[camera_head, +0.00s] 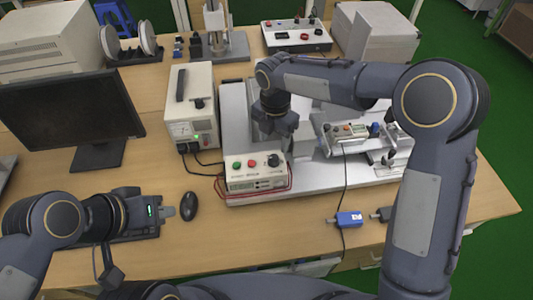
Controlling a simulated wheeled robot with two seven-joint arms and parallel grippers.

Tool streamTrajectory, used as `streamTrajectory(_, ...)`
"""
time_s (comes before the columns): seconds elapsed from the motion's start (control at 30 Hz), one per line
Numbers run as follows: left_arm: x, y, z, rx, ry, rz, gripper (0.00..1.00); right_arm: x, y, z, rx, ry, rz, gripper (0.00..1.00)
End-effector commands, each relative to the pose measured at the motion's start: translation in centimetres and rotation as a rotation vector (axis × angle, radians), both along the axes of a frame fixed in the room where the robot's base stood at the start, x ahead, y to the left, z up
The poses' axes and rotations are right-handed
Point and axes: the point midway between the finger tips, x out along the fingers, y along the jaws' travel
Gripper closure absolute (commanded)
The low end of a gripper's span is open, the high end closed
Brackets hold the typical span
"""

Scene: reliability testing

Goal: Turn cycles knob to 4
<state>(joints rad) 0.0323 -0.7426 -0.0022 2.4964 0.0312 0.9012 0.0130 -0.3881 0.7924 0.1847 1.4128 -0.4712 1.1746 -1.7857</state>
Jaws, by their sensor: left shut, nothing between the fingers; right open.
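A light control box (254,184) stands at the front left of the grey test rig. Its sloped top has a green button, a red button and a black knob (274,160) at its right end. The knob's markings are too small to read, so I cannot tell its setting. My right gripper (275,140) points down just above and behind the knob, open and empty; I cannot tell whether it touches anything. My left gripper (168,212) is shut and empty, low over the table at the front left, well apart from the box.
A black mouse (190,206) lies just right of my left gripper. A monitor (68,110) stands at the left and a power supply (192,108) behind the box. Red and black cables run around the box. A blue connector (349,219) lies at the front right. Table between is clear.

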Motion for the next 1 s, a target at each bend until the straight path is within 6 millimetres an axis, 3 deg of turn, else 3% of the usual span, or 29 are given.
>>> streamTrajectory(0.5,0.0,0.0,1.2,0.0,0.0,0.0,1.0,0.0,0.0,-6.9,-0.002,0.004,0.003,0.47)
streamTrajectory(0.87,0.0,0.0,1.2,0.0,0.0,0.0,1.0,0.0,0.0,-7.7,0.0,0.001,0.002,0.47)
streamTrajectory(1.0,0.0,0.0,1.2,0.0,0.0,0.0,1.0,0.0,0.0,-7.7,0.0,0.001,0.002,0.65)
